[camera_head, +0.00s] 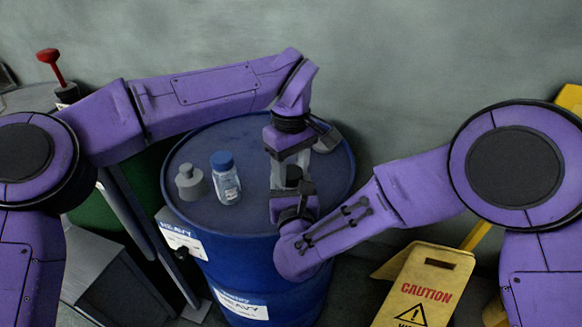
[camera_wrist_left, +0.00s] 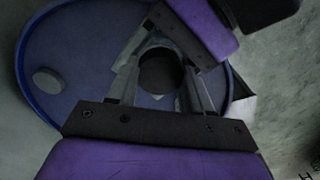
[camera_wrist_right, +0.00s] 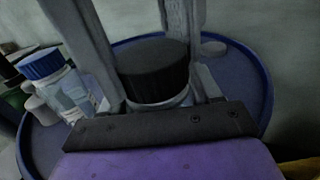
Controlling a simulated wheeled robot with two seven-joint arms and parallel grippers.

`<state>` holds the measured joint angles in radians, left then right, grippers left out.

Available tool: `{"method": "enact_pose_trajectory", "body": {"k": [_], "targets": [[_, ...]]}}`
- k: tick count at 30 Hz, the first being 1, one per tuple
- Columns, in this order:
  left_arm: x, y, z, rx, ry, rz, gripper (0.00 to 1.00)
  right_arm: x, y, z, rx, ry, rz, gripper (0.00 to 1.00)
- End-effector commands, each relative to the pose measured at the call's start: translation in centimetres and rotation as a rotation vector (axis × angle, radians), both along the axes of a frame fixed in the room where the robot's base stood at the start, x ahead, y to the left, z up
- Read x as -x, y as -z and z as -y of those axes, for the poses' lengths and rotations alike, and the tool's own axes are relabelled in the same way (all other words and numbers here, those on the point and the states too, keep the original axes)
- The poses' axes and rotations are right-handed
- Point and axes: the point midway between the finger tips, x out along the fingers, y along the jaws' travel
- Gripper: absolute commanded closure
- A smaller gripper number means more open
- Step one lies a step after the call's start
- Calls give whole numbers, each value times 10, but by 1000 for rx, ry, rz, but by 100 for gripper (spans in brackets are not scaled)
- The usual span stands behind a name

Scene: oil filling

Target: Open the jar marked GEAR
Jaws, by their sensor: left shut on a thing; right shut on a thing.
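A jar with a black lid (camera_head: 294,175) stands on the blue drum's top (camera_head: 245,205), mostly hidden between my two grippers. In the right wrist view its black lid (camera_wrist_right: 153,68) sits on a clear body (camera_wrist_right: 172,101); no GEAR marking is legible. My left gripper (camera_head: 290,168) reaches down from above and is shut on the black lid, which also shows between its fingers in the left wrist view (camera_wrist_left: 160,74). My right gripper (camera_head: 293,192) comes from the front, low, and is shut on the jar's body below the lid.
A clear jar with a blue lid (camera_head: 224,178) stands left of the grippers, beside a grey bottle (camera_head: 190,182). Another grey object (camera_head: 326,139) is at the drum's back right. A yellow caution sign (camera_head: 425,287) stands right of the drum. The drum's front left top is clear.

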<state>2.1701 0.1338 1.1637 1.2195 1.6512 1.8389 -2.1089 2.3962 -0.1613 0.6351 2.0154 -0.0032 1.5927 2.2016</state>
Motion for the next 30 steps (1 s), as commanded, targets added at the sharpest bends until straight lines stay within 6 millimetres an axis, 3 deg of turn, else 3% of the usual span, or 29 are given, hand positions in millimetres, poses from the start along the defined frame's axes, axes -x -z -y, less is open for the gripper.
{"method": "enact_pose_trajectory", "body": {"k": [7,8,9,10,17,24,30], "targets": [[0,0,0,1,-7,-1,86,0,0,1,0,2,0,100],[0,0,0,1,-7,-1,44,0,0,1,0,2,0,100],[0,0,0,0,-7,0,30,0,0,1,0,2,0,100],[0,0,0,0,-7,-1,24,0,0,1,0,2,0,100],[1,-2,0,-1,-6,-2,24,-1,0,2,0,5,0,100],[0,-37,0,-1,-7,1,24,-1,0,1,0,3,0,100],[0,-51,1,-6,26,-1,27,0,0,1,0,2,0,100]]}}
